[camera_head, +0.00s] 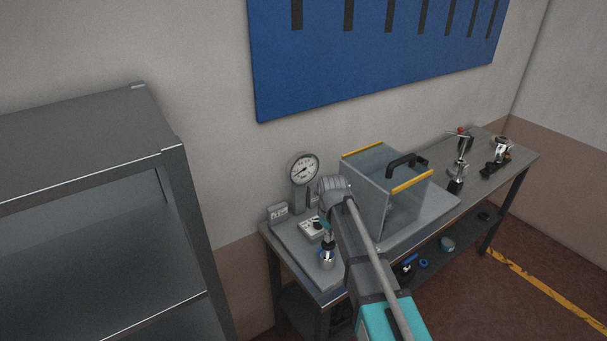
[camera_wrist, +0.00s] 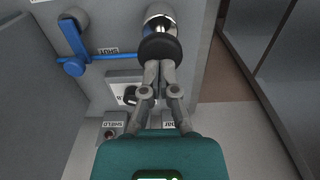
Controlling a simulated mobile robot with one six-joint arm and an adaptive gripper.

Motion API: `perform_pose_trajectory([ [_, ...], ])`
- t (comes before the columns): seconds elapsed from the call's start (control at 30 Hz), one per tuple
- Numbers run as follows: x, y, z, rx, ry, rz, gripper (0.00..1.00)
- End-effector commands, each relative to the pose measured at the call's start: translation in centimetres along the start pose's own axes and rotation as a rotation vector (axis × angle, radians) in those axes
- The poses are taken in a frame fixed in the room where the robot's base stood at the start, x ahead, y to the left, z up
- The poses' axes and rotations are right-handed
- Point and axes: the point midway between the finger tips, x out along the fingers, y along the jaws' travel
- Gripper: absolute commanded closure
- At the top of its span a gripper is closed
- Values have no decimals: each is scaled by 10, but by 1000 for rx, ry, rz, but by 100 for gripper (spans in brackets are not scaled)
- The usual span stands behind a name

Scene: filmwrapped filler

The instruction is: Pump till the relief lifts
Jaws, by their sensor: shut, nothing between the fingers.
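In the head view, my gripper (camera_head: 328,238) is at the left end of the bench, above a chrome fitting (camera_head: 327,260). In the wrist view, its fingers (camera_wrist: 158,68) are shut and empty, with their tips at a black round knob (camera_wrist: 160,47) on a chrome stem; I cannot tell whether they touch it. A blue lever (camera_wrist: 72,38) is beside a label reading SHUT (camera_wrist: 107,50). A dial gauge (camera_head: 303,168) stands at the back; its reading is too small to tell. A relief valve cannot be made out.
A clear box-like shield (camera_head: 405,207) with yellow edges and a black handle (camera_head: 404,160) stands on the bench right of my arm. Metal fittings (camera_head: 459,160) stand farther right on the bench (camera_head: 436,218). A grey shelf unit (camera_head: 90,220) is at the left.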

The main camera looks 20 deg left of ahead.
Motion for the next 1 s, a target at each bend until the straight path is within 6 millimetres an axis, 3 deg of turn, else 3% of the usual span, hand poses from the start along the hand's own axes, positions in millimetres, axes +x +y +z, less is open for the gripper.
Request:
perform_pose_trajectory([
  [0.57,40,0,0,0,0,0,100],
  [1.0,6,0,0,0,0,0,100],
])
